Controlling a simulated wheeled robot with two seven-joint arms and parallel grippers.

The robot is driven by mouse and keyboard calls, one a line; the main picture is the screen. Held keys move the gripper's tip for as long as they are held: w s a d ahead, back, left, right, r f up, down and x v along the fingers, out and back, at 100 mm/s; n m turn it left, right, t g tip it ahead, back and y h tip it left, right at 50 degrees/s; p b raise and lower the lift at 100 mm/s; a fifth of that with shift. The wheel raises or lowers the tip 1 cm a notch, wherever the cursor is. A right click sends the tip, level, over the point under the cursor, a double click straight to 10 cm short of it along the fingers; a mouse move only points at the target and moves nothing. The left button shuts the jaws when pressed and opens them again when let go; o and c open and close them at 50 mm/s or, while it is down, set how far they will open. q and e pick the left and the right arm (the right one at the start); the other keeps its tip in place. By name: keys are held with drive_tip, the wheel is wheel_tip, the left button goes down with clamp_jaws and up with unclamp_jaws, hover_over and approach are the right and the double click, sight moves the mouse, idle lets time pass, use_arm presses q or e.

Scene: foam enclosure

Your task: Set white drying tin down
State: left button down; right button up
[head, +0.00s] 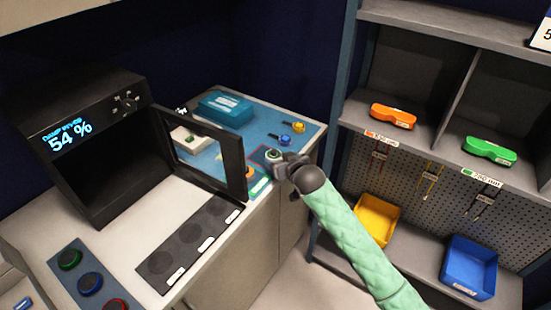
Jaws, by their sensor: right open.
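A small round pale tin with a dark greenish top (273,155) stands at the right edge of the blue mat, on a red-edged mark. It looks like the white drying tin, though it is small in view. My right gripper (281,168) is just in front and to the right of it, open. Whether its fingers touch the tin, I cannot tell. My left gripper is not in view.
A black device (85,140) reading 54 % has its glass door (205,150) swung open beside the mat (255,125). A dark strip with round spots (190,245) lies in front. Several coloured-ring pucks (88,283) sit lower left. Shelves (440,140) with bins stand right.

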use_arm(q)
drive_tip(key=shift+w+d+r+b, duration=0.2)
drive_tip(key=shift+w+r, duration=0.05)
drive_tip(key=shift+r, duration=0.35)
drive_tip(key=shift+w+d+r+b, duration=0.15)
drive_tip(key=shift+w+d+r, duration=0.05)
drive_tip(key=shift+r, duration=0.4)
use_arm(e)
drive_tip(key=shift+v, duration=2)
